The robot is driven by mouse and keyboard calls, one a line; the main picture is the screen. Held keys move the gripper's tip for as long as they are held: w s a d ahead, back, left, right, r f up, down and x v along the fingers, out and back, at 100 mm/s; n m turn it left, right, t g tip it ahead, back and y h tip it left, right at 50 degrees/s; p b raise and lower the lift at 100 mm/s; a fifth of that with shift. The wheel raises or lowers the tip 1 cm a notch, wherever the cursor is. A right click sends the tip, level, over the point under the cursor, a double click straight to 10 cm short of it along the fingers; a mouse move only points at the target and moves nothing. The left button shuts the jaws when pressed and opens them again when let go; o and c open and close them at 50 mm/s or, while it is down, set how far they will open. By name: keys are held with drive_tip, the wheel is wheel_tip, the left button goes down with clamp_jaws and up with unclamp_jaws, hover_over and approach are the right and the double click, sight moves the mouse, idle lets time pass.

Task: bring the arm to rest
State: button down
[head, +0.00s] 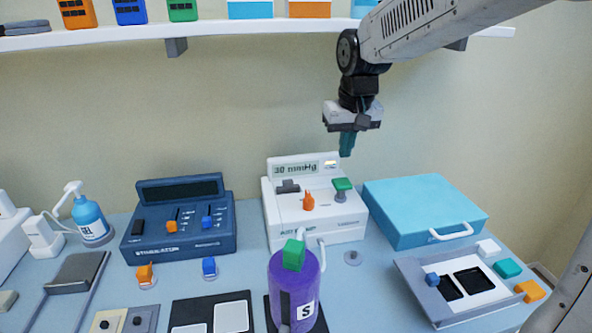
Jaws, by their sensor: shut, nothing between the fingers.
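My gripper (347,146) hangs from my arm in the upper right of the head view, fingers pointing down. It is shut and empty, with teal fingertips together. It is in the air above the right side of the white machine (337,228) with the "30 mmHg" display, and appears clear of it. My arm reaches in from the upper right corner, in front of the wall and the shelf.
A white shelf (215,28) with coloured boxes runs along the top. On the table stand a blue stimulator (180,243), a gel bottle (90,218), a purple canister (293,285), a light-blue case (410,217) and a grey tray (412,270).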

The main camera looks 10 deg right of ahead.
drive_tip(key=s+d+f, duration=0.1)
drive_tip(key=s+d, duration=0.2)
drive_tip(key=s, duration=2.7)
drive_tip(key=shift+g, duration=0.4)
drive_tip(key=shift+d, duration=0.1)
